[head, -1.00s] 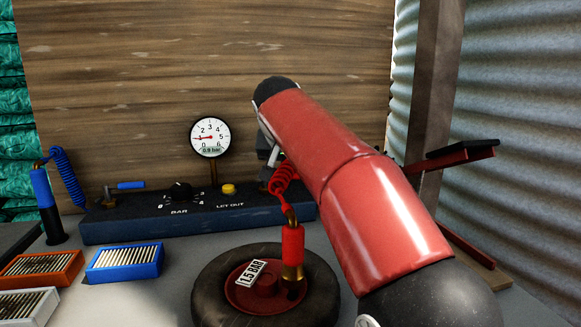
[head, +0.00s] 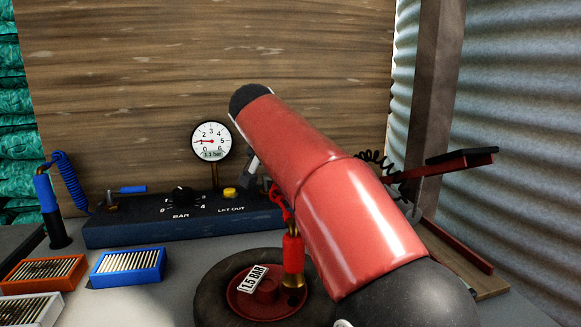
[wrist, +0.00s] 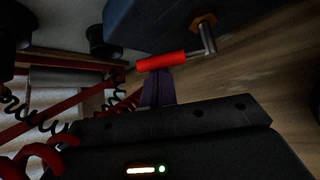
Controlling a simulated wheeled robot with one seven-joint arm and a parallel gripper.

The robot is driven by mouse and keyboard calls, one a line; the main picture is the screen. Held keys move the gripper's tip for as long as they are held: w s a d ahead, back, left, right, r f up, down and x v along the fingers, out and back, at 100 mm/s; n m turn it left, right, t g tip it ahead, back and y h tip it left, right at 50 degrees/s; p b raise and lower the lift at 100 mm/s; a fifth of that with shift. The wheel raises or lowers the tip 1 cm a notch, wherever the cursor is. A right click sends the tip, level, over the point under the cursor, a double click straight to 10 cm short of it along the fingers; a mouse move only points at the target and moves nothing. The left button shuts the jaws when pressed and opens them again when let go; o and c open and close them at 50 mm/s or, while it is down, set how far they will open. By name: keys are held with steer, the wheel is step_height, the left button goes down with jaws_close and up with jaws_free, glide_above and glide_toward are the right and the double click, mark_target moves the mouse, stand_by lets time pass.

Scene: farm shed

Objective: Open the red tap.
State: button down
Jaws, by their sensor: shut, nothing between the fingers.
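The red tap's handle (wrist: 162,61) shows in the wrist view: a red sleeve on a metal lever that runs to a brass fitting (wrist: 204,22) on the blue box. My gripper (wrist: 157,72) is shut and empty, its tips right at the underside of the red sleeve; I cannot tell if they touch. The gauge (head: 211,141) reads about 1.1 bar. The red chuck (head: 293,255) stands on the tyre (head: 213,292), labelled 1.5 BAR.
The blue control box (head: 140,232) carries a black dial (head: 182,196), a yellow button (head: 230,193) and a blue tap (head: 132,189). A blue inflator (head: 48,205) stands at left. Several trays, such as the blue one (head: 128,266), lie in front. A red bracket (head: 455,160) is at right.

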steer(key=m+h, duration=0.1)
steer(key=s+m+g+h+p, duration=0.1)
steer(key=shift+s+a+r+m, duration=0.1)
steer(key=shift+a+m, duration=0.3)
steer(key=shift+s+a, duration=0.1)
steer(key=shift+s, duration=0.25)
steer(key=shift+s+a, duration=0.4)
steer(key=shift+s+a+p, duration=0.1)
steer(key=shift+p, duration=0.2)
